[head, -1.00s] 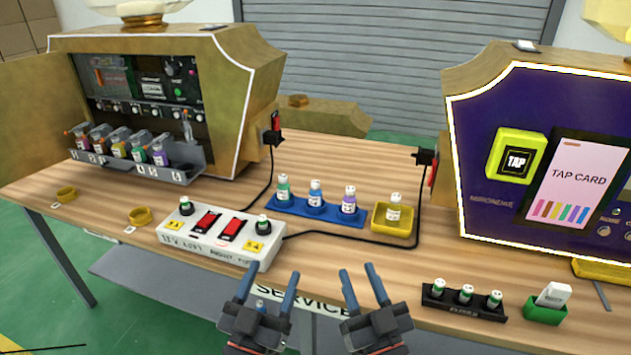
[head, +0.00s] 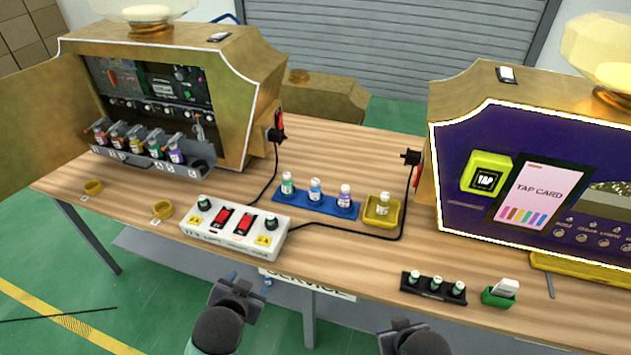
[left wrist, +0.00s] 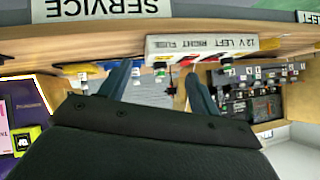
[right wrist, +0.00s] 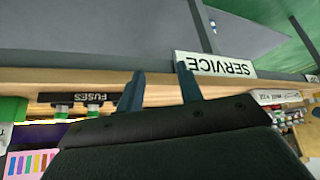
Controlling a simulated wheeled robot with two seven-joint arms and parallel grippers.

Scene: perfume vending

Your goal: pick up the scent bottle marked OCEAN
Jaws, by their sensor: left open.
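Three small white-capped bottles stand in a blue tray (head: 301,205) on the table: a green one (head: 287,186), a blue one (head: 315,191) and a purple one (head: 345,198). Their labels are too small to read, so I cannot tell which is marked OCEAN. Another bottle (head: 383,206) stands in a yellow tray (head: 370,218). My left gripper (head: 246,286) is open and empty by the table's front edge, well short of the blue tray; its spread fingers show in the left wrist view (left wrist: 156,80). My right gripper (head: 402,328) is further right, open and empty in the right wrist view (right wrist: 160,85).
A white switch box (head: 235,240) with red switches lies front left of the blue tray, its cable curving behind. A black rack (head: 433,290) and a green holder (head: 500,295) sit front right. Dispensing machines flank the table; an open one (head: 200,60) holds several bottles.

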